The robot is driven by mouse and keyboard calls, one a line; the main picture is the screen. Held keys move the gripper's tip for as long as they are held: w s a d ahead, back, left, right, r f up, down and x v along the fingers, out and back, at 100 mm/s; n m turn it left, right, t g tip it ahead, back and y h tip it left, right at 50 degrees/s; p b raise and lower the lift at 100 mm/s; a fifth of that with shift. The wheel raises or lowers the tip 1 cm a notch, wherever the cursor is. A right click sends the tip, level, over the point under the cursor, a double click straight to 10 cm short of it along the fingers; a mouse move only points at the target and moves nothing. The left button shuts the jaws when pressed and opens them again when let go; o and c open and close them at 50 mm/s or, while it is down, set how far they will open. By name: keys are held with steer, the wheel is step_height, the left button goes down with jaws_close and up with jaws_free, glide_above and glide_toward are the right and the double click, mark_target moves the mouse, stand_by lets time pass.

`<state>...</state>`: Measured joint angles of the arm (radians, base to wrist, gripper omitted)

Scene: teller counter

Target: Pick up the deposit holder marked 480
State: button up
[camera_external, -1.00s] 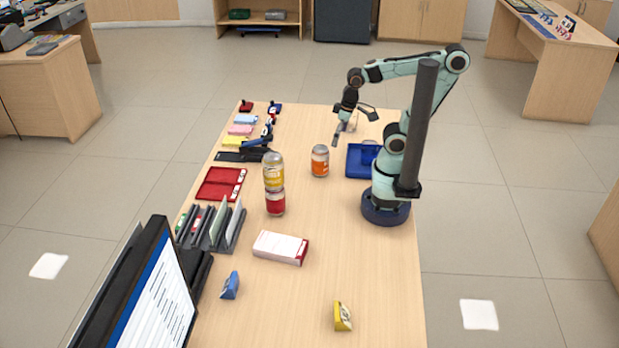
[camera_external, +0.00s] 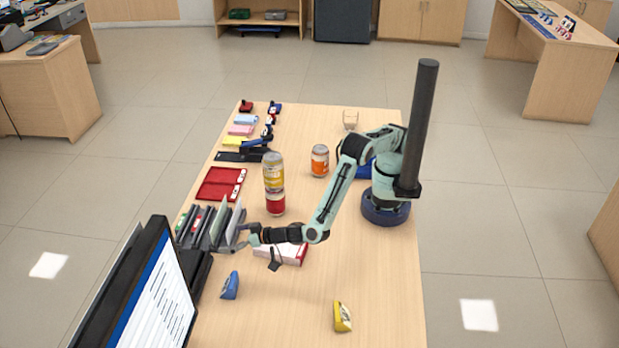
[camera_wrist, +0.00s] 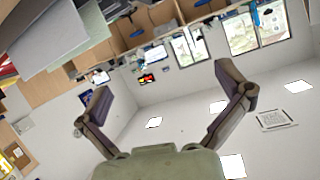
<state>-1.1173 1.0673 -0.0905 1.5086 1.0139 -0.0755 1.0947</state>
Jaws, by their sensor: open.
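No marking 480 can be read in either view, so I cannot tell which thing is that deposit holder. A dark rack (camera_external: 203,240) at the table's left side holds several upright thin pieces. Large grey panels (camera_wrist: 65,38) fill the upper left of the wrist view, probably pieces in this rack. My gripper (camera_external: 257,253) is open and empty, just right of the rack, above the table and left of the white box. Its spread fingers also show in the wrist view (camera_wrist: 163,82) with nothing between them.
The white box (camera_external: 297,257) lies partly hidden under my arm. Stacked yellow and red cans (camera_external: 274,174) stand behind it; an orange can (camera_external: 320,161) stands farther right. A blue wedge (camera_external: 230,286), a yellow wedge (camera_external: 342,317) and a monitor (camera_external: 158,290) are in front. A red tray (camera_external: 215,184) lies behind the rack.

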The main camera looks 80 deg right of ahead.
mark_target(235, 280)
steer(key=s+a+f+n, duration=0.1)
steer(key=s+f, duration=0.1)
steer(key=s+a+f+n+y, duration=0.1)
steer(key=s+a+f, duration=0.1)
steer(key=s+f, duration=0.1)
steer(key=s+a+f+n+y, duration=0.1)
steer(key=s+a+f, duration=0.1)
steer(key=s, duration=0.1)
steer(key=shift+a+f+n, duration=0.2)
steer(key=shift+f+n, duration=0.1)
steer(key=shift+f, duration=0.05)
steer(key=shift+w+a+f, duration=0.1)
steer(key=shift+w, duration=0.15)
steer(key=x, duration=0.6)
steer(key=shift+f, duration=0.1)
steer(key=c, duration=1.3)
